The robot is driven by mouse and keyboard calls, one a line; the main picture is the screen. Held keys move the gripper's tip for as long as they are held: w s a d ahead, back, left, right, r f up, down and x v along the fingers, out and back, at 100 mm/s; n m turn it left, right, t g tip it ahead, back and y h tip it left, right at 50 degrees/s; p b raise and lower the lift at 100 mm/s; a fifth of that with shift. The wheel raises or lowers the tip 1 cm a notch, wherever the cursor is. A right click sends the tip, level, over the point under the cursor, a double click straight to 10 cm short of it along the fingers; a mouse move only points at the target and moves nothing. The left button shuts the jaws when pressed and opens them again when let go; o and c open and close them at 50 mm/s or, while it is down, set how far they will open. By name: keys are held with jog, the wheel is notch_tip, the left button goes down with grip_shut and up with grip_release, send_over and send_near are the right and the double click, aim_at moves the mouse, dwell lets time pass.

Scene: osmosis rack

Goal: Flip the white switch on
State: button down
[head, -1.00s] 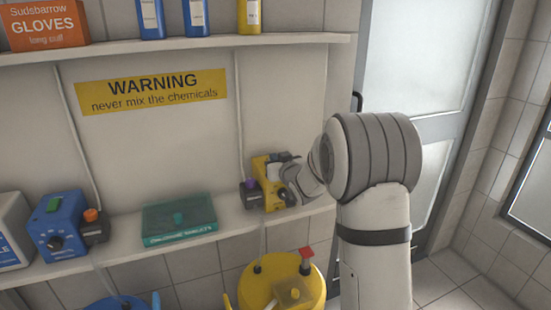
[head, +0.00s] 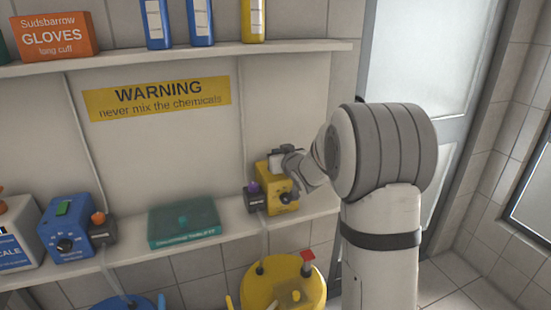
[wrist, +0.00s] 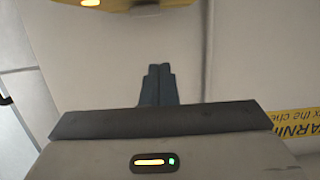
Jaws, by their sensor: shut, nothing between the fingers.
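A yellow box (head: 284,201) with a dark knob on its front stands near the right end of the lower shelf. A small pale piece (head: 277,160) shows at its top and looks like the white switch; its position is too small to tell. My gripper (head: 290,160) is at the top right of the box, close to the pale piece; I cannot tell whether they touch. In the wrist view my gripper (wrist: 157,72) has its two dark fingers together and empty. A yellow edge (wrist: 115,6) shows beyond them at the top.
A purple-topped dark block (head: 254,196) sits left of the yellow box. A teal case (head: 184,222) and a blue box (head: 66,228) stand further left on the lower shelf (head: 130,250). A yellow drum (head: 260,292) stands below.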

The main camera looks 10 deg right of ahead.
jog(key=r+v, duration=0.1)
jog(key=v, duration=0.6)
jog(key=shift+s+r+b, duration=0.15)
jog(key=shift+r+b, duration=0.1)
jog(key=shift+b, duration=0.15)
jog(key=s+a+f+g, duration=0.1)
jog(key=s+f+g, duration=0.2)
jog(key=s, duration=0.9)
jog(key=s+a+f+m+g+h, duration=0.1)
jog(key=s+f+g, duration=0.2)
jog(key=s, duration=0.9)
jog(key=s+a+f+g+h, duration=0.1)
jog(key=s+a+f+g, duration=0.1)
jog(key=s+g, duration=0.4)
jog(key=s, duration=0.5)
jog(key=shift+s+f+m+g, duration=0.3)
jog(key=shift+s+f+m, duration=0.1)
jog(key=c, duration=2.2)
grip_release()
